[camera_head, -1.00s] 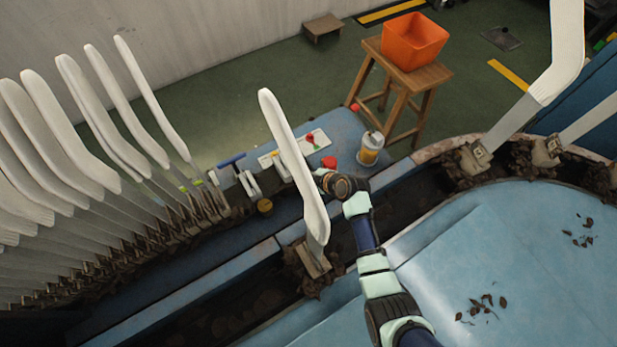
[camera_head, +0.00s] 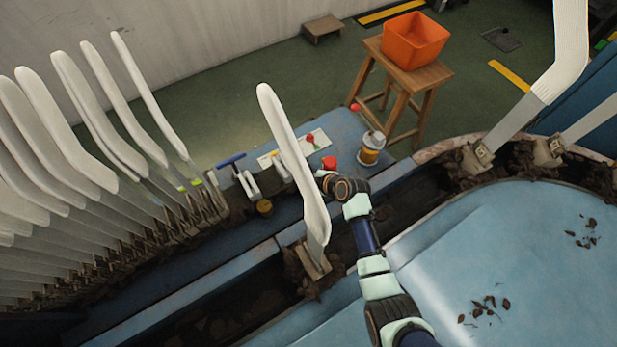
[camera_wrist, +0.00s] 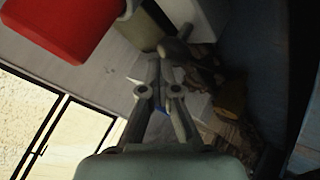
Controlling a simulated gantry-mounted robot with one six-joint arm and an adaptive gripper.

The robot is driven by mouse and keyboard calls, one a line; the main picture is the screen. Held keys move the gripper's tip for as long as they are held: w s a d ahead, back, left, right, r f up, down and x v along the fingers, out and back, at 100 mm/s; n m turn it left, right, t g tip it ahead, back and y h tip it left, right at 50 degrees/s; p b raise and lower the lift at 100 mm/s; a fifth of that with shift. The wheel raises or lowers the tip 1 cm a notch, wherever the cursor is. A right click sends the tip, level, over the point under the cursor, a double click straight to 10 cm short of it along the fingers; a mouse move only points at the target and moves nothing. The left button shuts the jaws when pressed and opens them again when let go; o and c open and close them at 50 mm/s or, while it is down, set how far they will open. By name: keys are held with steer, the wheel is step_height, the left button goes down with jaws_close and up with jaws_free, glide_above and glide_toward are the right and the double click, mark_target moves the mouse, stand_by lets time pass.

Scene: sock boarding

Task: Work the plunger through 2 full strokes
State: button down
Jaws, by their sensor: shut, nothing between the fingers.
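A red-topped piece (camera_head: 329,163) stands on the blue bench (camera_head: 349,124), just beyond my gripper. Red also fills the upper left of the wrist view (camera_wrist: 62,28), but I cannot tell whether it is the plunger. My gripper (camera_wrist: 160,73) is shut with nothing between its fingers. In the wrist view its tips are close to a dark rounded piece (camera_wrist: 175,50); contact is unclear. In the head view the fingertips are hidden behind the central white sock board (camera_head: 290,150). A clear canister with a yellowish band (camera_head: 370,149) stands right of the red piece.
A blue T-handle (camera_head: 231,160) and a white plate with a red knob (camera_head: 309,141) lie on the bench. Many sock boards (camera_head: 60,115) crowd the left. An orange bin (camera_head: 414,42) sits on a wooden stool (camera_head: 428,76). Brown debris lies along the track.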

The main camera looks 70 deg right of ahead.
steer(key=shift+f, duration=0.1)
stand_by(0.3)
steer(key=shift+r+p, duration=1.4)
steer(key=shift+r, duration=0.3)
step_height(320, 180, up, 5)
steer(key=p, duration=0.4)
